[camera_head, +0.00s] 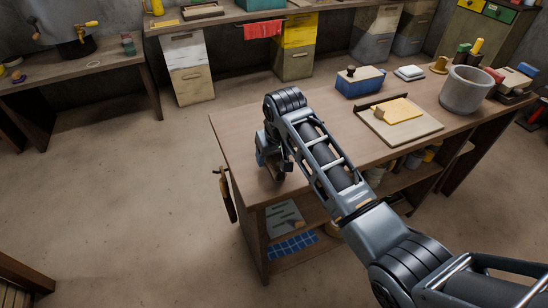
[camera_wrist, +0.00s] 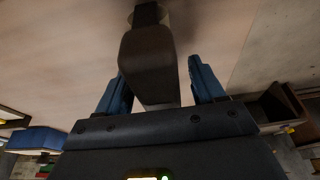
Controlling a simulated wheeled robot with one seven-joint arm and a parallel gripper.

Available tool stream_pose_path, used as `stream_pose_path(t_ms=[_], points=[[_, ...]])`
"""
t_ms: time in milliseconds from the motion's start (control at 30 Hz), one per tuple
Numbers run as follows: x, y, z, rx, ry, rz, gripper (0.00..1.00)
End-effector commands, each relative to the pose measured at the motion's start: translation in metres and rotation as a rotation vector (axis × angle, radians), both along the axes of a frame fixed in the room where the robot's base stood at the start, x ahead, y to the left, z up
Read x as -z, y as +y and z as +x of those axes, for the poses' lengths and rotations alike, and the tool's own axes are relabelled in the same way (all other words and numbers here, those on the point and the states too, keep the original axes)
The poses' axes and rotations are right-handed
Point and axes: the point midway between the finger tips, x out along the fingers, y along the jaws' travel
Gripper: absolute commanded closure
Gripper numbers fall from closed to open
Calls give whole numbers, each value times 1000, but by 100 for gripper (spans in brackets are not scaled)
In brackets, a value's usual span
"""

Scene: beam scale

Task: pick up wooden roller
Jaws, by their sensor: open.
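A dark brown rounded block with a narrow dark neck, which looks like the wooden roller (camera_wrist: 148,62), lies over the tabletop in the wrist view. My gripper (camera_wrist: 158,80) is open, with one blue finger on each side of this block. Whether either finger touches it cannot be told; a gap shows on the right. In the head view my gripper (camera_head: 264,155) is low over the left end of the workbench (camera_head: 240,125). My arm and gripper hide the roller there.
A blue box (camera_head: 358,86), a board with a yellow block (camera_head: 396,111) and a grey pot (camera_head: 466,90) stand farther right on the bench. The bench's left edge is close to my gripper. Open floor (camera_head: 120,190) lies to the left.

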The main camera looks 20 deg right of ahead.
Motion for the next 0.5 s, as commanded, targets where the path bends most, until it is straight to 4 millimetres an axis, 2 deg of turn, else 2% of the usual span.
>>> stream_pose_path(t_ms=[500], points=[[3, 0, 0, 1, -1, 0, 32]])
